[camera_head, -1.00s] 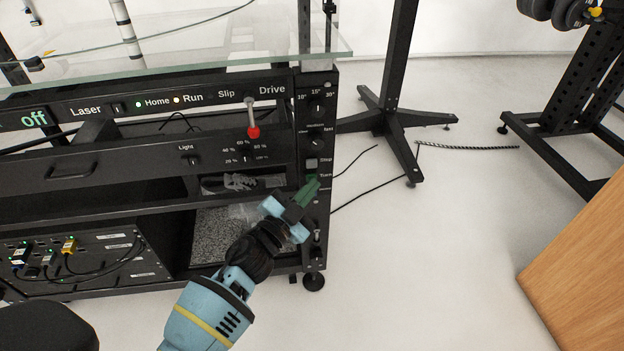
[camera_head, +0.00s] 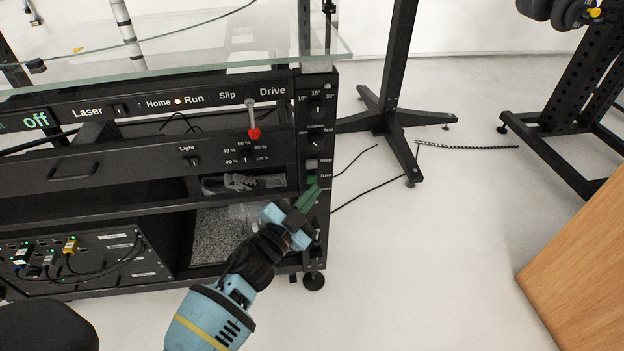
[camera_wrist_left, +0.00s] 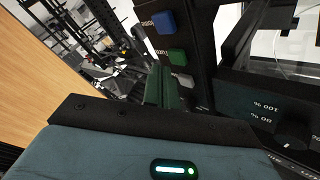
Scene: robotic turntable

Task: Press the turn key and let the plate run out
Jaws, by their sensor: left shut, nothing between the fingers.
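The turn key (camera_head: 312,179) is a green button on the black control column, below a pale step key (camera_head: 311,164). In the left wrist view the green turn key (camera_wrist_left: 177,57) sits between a blue key (camera_wrist_left: 163,22) and the pale key (camera_wrist_left: 185,80). My left gripper (camera_head: 312,191) is shut and empty, its green fingertips just below the turn key in the head view. In the wrist view the fingers (camera_wrist_left: 160,86) point at the keys; I cannot tell whether they touch. A glass sheet (camera_head: 250,45) covers the top; no turning plate can be made out. My right gripper is out of view.
A red-tipped lever (camera_head: 254,133) hangs below Drive. A black stand (camera_head: 390,120) stands to the right, with cables on the floor. A wooden panel (camera_head: 580,270) is at the lower right.

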